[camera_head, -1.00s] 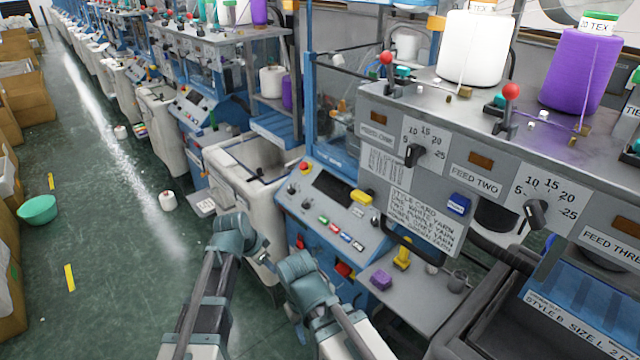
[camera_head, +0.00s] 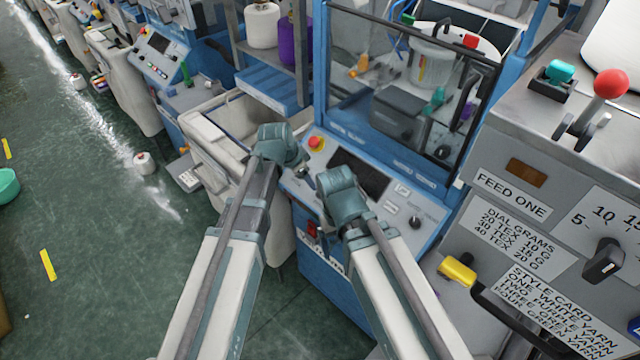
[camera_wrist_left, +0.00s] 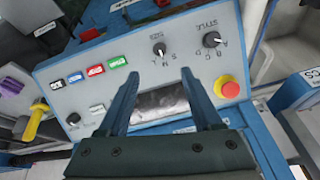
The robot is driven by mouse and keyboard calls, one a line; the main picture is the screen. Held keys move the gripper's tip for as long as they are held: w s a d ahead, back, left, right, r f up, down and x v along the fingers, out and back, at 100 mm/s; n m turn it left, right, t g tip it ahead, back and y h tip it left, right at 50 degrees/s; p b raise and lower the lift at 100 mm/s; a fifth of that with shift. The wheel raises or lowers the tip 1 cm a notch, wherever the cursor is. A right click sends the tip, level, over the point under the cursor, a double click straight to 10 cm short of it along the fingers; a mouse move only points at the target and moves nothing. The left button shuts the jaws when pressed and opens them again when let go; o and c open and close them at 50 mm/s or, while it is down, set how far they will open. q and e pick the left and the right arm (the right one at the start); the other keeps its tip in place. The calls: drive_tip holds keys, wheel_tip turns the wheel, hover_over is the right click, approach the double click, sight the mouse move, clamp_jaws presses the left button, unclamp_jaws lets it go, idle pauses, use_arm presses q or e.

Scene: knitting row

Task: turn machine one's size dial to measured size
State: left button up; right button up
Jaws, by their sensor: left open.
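The blue machine's control panel (camera_head: 380,190) is in front of both my arms. In the left wrist view, the size dial (camera_wrist_left: 158,48) is a small dark knob with size letters around it. It lies just beyond the fingertips of my left gripper (camera_wrist_left: 160,74), which is open and empty, its fingers apart over the panel and not visibly touching it. I cannot tell the dial's setting. In the head view my left gripper (camera_head: 302,170) is near the panel's left part. My right gripper (camera_head: 340,195) is over the panel's front; its fingers are hidden.
A style dial (camera_wrist_left: 211,40) and a red stop button (camera_wrist_left: 229,88) sit beside the size dial. Several coloured buttons (camera_wrist_left: 95,71) line the other side. A dark screen (camera_head: 360,172) is behind my right gripper. A feed dial (camera_head: 604,260) is at right.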

drive_tip(key=shift+o, duration=0.2)
drive_tip(key=shift+w+f, duration=0.1)
drive_tip(key=shift+f, duration=0.05)
use_arm(q)
drive_tip(key=b+x, duration=1.2)
drive_tip(key=x, duration=0.1)
drive_tip(key=shift+w+d+f+b, duration=0.15)
drive_tip(key=shift+d+f+b, duration=0.05)
drive_tip(key=shift+f+b, duration=0.15)
use_arm(e)
wheel_tip(320, 180, down, 12)
drive_tip(key=shift+f, duration=0.15)
use_arm(q)
clamp_jaws()
